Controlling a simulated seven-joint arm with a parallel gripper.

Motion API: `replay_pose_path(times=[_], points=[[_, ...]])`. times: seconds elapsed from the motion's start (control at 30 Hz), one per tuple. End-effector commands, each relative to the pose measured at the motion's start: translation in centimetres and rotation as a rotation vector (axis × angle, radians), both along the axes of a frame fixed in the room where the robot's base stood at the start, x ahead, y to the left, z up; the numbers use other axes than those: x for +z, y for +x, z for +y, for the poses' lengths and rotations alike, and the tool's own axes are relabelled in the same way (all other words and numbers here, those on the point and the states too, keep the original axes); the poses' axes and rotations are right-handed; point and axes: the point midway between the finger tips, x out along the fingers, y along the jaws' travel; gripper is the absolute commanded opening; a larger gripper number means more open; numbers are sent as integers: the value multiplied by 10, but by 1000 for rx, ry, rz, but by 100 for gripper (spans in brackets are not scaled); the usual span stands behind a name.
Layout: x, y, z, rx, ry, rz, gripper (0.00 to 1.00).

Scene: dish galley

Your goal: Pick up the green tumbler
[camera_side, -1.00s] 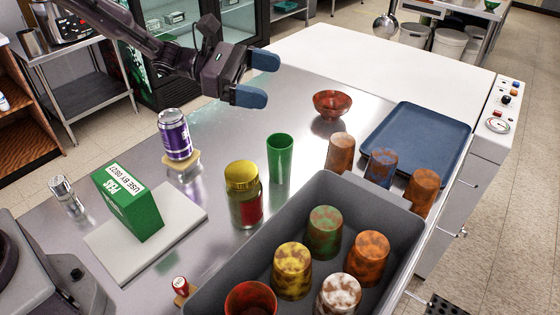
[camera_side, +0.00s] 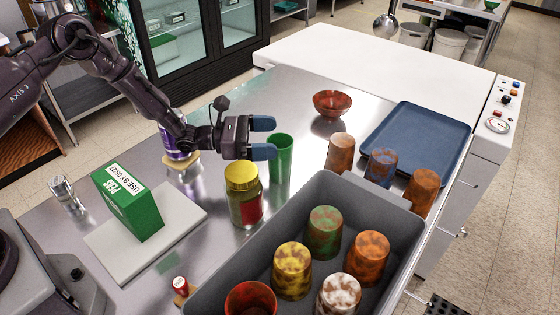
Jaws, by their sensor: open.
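The green tumbler (camera_side: 281,162) stands upright on the steel counter, just behind the grey bin and to the right of a yellow-lidded jar. It is a plain, clear green. My gripper (camera_side: 264,138) is open, with its two blue fingertips pointing right. The fingertips are at the upper left of the tumbler, and the nearer one overlaps its left edge in the picture. I cannot tell whether they touch. Another green tumbler (camera_side: 325,232), with brown blotches, stands in the bin.
The yellow-lidded jar (camera_side: 243,194) stands close below my gripper. The grey bin (camera_side: 405,207) holds several blotched tumblers. More blotched tumblers, a red bowl (camera_side: 332,105) and a blue tray (camera_side: 422,133) are to the right. A purple can (camera_side: 172,145) is partly hidden behind my arm.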

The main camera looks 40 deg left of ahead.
Motion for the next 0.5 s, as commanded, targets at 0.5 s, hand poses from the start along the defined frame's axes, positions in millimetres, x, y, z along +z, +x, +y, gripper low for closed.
replay_pose_path(times=[0.5], points=[[-39,19,-24,-1,1,0,91]])
